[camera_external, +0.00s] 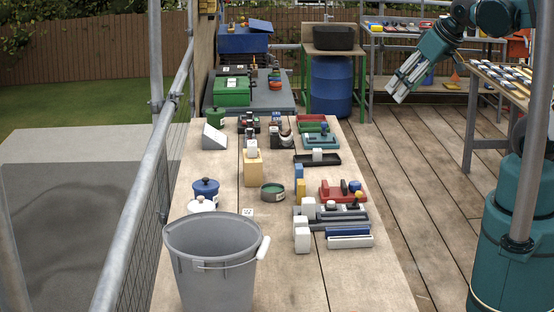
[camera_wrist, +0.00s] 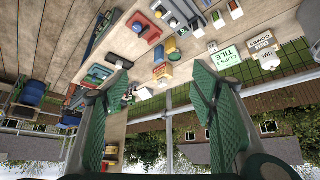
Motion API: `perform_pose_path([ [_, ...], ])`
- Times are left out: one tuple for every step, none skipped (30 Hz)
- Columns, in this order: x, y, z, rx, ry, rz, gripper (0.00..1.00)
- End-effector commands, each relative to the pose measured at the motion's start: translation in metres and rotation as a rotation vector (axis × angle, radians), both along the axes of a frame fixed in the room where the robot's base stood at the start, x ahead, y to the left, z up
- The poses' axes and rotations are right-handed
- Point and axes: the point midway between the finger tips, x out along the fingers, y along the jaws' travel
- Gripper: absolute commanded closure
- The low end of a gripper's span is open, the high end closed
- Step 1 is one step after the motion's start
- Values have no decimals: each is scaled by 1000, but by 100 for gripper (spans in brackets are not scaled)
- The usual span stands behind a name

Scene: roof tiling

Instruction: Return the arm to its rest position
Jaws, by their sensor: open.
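My gripper (camera_external: 402,82) is at the upper right in the external view, raised above the deck and to the right of the long table. It points down and to the left. In the wrist view my gripper (camera_wrist: 162,82) shows its two green fingers wide apart with nothing between them. It is open and touches nothing. My teal arm reaches in from the right edge of the external view, with part of it hidden outside the frame.
The long wooden table (camera_external: 225,150) carries a grey bucket (camera_external: 212,270), a red tray (camera_external: 340,196) and many small items. A blue barrel (camera_external: 331,87) stands behind. A side table (camera_external: 500,85) with tiles is right of my gripper. A scaffold pole (camera_external: 535,150) stands before my arm.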

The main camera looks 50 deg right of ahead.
Motion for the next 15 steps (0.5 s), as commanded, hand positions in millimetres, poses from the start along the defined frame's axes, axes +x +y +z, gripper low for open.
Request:
perform_pose_path([
  [0,0,0,0,0,0,43],
  [0,0,0,0,0,0,43],
  [0,0,0,-1,0,1,43],
  [0,0,0,-1,0,1,43],
  [0,0,-1,-1,0,1,43],
  [0,0,-2,-1,0,1,43],
  [0,0,-3,-1,0,1,43],
  [0,0,-5,-1,0,1,43],
  [0,0,-7,-1,0,1,43],
  [0,0,-9,-1,0,1,43],
  [0,0,-12,-1,0,1,43],
  [0,0,-16,-1,0,1,43],
  [0,0,-19,-1,0,1,43],
  [0,0,-23,-1,0,1,43],
  [0,0,-29,-1,0,1,43],
])
